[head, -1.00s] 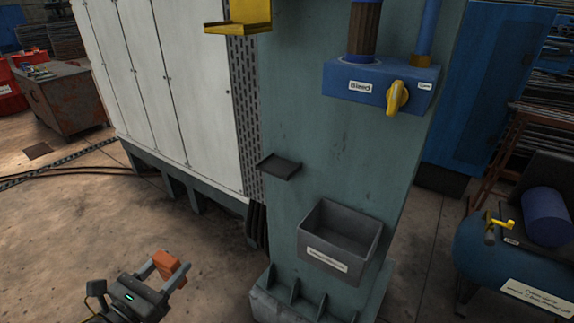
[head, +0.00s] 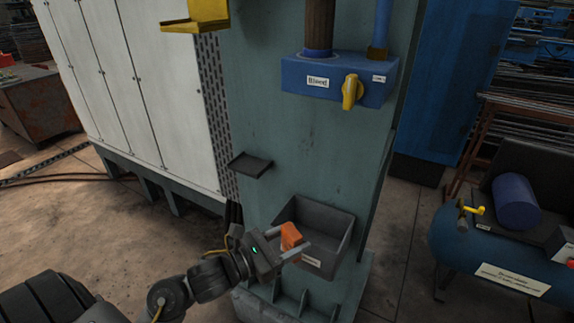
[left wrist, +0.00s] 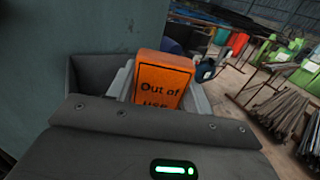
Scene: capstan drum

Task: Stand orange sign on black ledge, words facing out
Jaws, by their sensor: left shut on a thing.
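The orange sign (head: 291,236) is held between the fingers of my left gripper (head: 296,243), in front of the grey bin on the green column. In the left wrist view the sign (left wrist: 163,80) shows black words reading "Out of use" on the face toward the camera, upright in that picture; its lower part is hidden by the gripper body. The black ledge (head: 250,165) is a small empty shelf on the column, up and left of the gripper. The sign is apart from it. My right gripper is not in view.
The open grey bin (head: 335,222) juts from the green column (head: 290,140) right by the gripper. Above are a blue valve block (head: 338,78) with a yellow handle (head: 352,92) and a yellow bracket (head: 205,14). White cabinets (head: 125,85) stand left. A blue tank (head: 470,245) stands right.

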